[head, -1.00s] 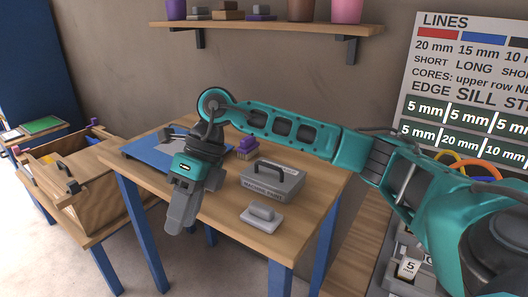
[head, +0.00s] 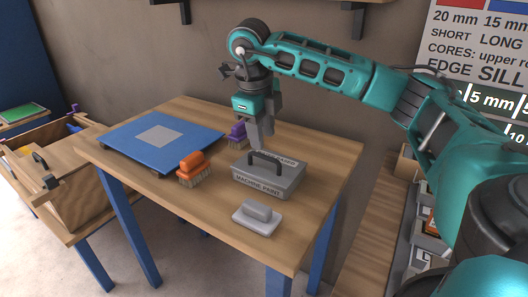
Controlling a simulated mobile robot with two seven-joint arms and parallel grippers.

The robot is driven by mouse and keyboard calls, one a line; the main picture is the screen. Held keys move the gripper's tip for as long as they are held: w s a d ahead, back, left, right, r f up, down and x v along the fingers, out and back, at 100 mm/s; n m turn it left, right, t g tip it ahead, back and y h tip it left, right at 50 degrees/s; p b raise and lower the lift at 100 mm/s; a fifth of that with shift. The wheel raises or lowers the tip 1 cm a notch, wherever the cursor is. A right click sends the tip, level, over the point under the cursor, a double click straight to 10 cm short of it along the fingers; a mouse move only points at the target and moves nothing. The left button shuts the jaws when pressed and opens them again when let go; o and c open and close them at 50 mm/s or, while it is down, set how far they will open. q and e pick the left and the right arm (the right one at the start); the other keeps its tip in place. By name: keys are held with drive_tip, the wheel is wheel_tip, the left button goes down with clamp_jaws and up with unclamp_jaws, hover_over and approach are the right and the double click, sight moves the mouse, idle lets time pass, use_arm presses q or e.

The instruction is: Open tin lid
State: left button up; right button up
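The grey tin (head: 262,186), lettered "MACHINE PAINT", stands on the wooden table with its lid (head: 285,172) on. A dark arched handle (head: 265,157) stands up from the lid. My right gripper (head: 264,138) points down just above and behind the handle. Its fingers overlap in this view, so I cannot tell how far apart they are or whether they touch the handle. My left gripper is not in view.
A grey block with a handle (head: 257,217) lies in front of the tin. An orange brush (head: 193,167) and a purple brush (head: 237,132) stand left of it. A blue mat (head: 125,138) covers the table's far left. A wooden crate (head: 75,197) stands beside the table.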

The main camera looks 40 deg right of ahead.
sight(265, 156)
drive_tip(key=f, duration=0.3)
drive_tip(key=d+f, duration=0.1)
drive_tip(key=f, duration=0.1)
drive_tip(key=shift+w, duration=0.15)
clamp_jaws()
idle(1.3)
